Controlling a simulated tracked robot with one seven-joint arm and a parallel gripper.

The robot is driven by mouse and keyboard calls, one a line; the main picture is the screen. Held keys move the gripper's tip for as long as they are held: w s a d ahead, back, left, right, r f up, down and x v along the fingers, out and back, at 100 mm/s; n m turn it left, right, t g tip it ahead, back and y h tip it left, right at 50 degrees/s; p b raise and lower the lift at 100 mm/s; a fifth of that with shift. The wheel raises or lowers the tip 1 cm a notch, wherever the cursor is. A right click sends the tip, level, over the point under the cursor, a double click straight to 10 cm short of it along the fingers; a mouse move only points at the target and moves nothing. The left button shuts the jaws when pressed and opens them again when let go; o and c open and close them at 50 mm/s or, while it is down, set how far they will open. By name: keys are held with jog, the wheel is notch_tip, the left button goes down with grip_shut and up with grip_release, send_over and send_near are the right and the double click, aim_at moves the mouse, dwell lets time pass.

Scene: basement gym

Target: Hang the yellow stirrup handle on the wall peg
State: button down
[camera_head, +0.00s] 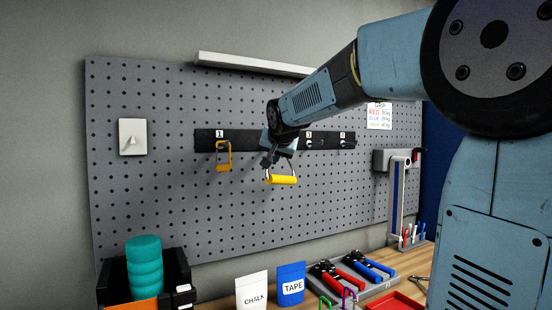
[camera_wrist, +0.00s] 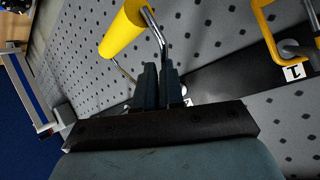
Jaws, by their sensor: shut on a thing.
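The yellow stirrup handle (camera_head: 282,179) has a yellow grip and a thin metal frame. In the head view it hangs below my gripper (camera_head: 269,160), in front of the pegboard. The wrist view shows its yellow grip (camera_wrist: 124,34) at the top, with the metal frame running to my gripper's fingers (camera_wrist: 160,84). The fingers are shut on the frame. A dark peg rail (camera_head: 202,140) crosses the board, with number tags 1, 3 and 4 visible. My arm hides the rail between 1 and 3. I cannot tell whether the frame touches a peg.
A shelf (camera_head: 250,64) juts out above. The bench below holds a teal roll (camera_head: 144,265), chalk and tape pouches, and red and blue pliers.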

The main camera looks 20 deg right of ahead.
jog(key=w, duration=0.1)
jog(key=w+f, duration=0.1)
jog(key=w, duration=0.2)
jog(key=shift+a+f, duration=0.3)
jog(key=shift+a, duration=0.1)
jog(key=shift+s+f, duration=0.1)
jog(key=shift+f, duration=0.15)
dwell(0.7)
jog(key=c, duration=1.2)
grip_release()
jog(key=shift+r, duration=0.1)
jog(key=shift+o, duration=0.2)
jog(key=v, duration=1.4)
jog(key=s+d+f+n+g+y, duration=0.1)
jog(key=s+f+n+g, duration=0.4)
jog(key=s+f, duration=2.1)
jog(key=shift+s+d+f+g, duration=0.25)
jog(key=shift+f+g, duration=0.05)
jog(key=shift+g, duration=0.3)
